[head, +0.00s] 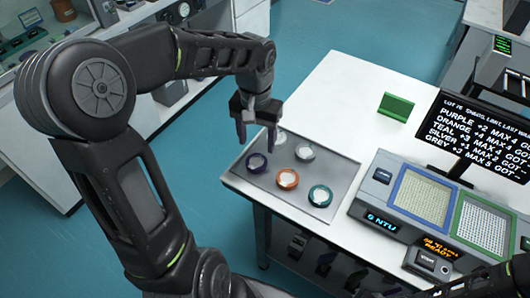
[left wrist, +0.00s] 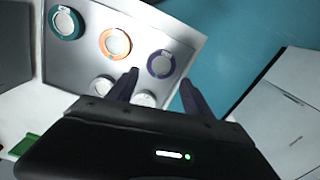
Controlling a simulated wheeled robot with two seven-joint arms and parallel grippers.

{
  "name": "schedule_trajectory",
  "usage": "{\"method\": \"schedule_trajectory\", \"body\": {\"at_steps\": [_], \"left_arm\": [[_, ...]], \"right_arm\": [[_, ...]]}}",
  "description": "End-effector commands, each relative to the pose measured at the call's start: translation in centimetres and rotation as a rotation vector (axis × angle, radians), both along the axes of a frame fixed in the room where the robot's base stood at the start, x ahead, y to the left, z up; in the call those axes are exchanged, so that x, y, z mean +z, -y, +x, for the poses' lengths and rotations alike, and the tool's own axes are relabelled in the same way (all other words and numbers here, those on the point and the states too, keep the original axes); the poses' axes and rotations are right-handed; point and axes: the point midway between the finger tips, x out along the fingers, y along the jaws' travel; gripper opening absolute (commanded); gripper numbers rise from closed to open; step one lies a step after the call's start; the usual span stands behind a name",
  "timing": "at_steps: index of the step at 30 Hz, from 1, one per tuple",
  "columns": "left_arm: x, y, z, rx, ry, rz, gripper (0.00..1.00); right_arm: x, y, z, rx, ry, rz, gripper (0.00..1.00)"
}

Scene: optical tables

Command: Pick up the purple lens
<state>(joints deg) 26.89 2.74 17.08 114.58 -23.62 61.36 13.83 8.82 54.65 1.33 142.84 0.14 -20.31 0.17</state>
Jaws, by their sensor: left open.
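The purple lens (head: 256,163) is a purple ring with a pale centre, lying on a grey tray (head: 239,180) near its left edge. My left gripper (head: 257,143) is open, fingers pointing down, above the tray close to the purple lens. In the left wrist view the purple lens (left wrist: 161,64) lies ahead of and between the two fingers of the left gripper (left wrist: 160,84), apart from them as far as I can tell. My right gripper is not in view.
On the tray are an orange lens (head: 287,178), a teal lens (head: 320,195) and two pale lenses, one (head: 305,151) near the middle. A grey device (head: 381,203) and a black text screen (head: 476,140) stand right. A green block (head: 396,106) stands behind.

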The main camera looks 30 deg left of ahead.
Motion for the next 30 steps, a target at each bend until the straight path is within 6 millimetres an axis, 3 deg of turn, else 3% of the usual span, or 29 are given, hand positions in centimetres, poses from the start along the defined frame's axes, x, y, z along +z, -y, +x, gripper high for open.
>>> {"method": "schedule_trajectory", "body": {"at_steps": [8,16,26,30], "left_arm": [[-0.1,0.0,0.0,0.000,-0.001,-0.001,0.59],[-2.5,0.0,0.0,0.000,-0.002,-0.001,0.59],[-2.8,0.0,0.0,0.000,-0.001,-0.001,0.59],[-3.9,-0.1,0.1,-0.001,-0.004,-0.002,0.59]], "right_arm": [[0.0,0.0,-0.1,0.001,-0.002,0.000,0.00],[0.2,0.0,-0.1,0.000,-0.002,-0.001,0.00],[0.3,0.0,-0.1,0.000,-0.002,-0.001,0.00],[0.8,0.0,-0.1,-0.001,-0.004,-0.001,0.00]]}}
